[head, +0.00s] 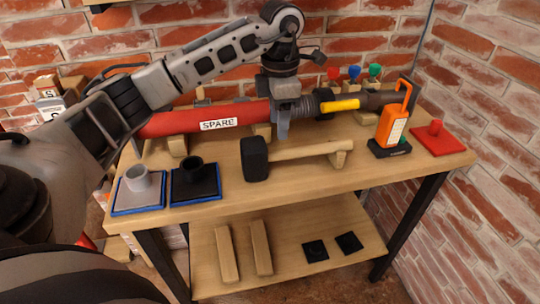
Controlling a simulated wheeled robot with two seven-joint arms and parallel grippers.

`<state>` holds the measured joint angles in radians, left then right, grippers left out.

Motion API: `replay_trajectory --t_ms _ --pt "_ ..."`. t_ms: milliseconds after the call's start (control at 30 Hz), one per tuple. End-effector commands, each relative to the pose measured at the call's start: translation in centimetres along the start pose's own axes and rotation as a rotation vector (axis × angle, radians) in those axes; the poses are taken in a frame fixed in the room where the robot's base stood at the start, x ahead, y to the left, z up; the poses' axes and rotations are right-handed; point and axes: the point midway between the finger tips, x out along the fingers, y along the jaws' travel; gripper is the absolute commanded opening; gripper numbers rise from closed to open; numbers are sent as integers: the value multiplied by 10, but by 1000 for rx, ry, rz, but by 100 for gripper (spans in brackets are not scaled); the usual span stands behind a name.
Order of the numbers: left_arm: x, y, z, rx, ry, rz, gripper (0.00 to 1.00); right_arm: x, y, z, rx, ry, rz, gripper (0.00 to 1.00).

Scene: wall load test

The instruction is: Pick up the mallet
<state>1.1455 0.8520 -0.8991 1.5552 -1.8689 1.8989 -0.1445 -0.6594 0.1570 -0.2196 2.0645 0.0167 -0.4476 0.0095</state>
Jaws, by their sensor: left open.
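The mallet lies on the wooden workbench (225,200). Its black head (254,160) is at the left, and its pale wooden handle (305,149) runs to the right, its end at a small wooden block (340,158). My left gripper (283,128) points down just behind the handle in the picture, near the head end, and is open. Its fingers are seen nearly edge-on, and I cannot tell their exact height above the bench. No contact with the mallet shows. My right gripper is out of view.
A red cylinder labelled SPARE (185,121) lies behind on wooden cradles. A grey fixture (138,183) and a black one (194,180) stand at left. An orange lamp (392,125) and red fixture (436,137) stand at right. The front bench strip is clear; brick walls close the back and right.

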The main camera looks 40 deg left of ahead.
Motion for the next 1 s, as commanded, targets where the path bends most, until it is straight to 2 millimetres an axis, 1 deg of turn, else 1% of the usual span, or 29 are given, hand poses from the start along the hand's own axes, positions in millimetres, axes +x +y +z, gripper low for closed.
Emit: replay_trajectory --t_ms 33,133,233,367,467,600,700,800,1000 --pt "11 -1 -1 0 3 -2 47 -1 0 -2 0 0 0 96" --pt "28 -1 0 1 2 -3 47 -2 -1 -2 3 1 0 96" --pt "39 -1 0 2 0 -1 47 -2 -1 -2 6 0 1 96" --pt "46 -1 1 2 -2 -1 47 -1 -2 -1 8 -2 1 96" --pt "56 -4 0 3 1 -4 47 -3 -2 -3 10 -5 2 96" --pt "77 -10 1 4 1 -5 47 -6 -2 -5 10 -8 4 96" --pt "90 -9 1 3 -1 -4 47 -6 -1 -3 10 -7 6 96" --pt "96 -8 1 3 -2 -2 47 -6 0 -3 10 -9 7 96" --pt "97 -8 2 3 -3 -1 47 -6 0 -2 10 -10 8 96"
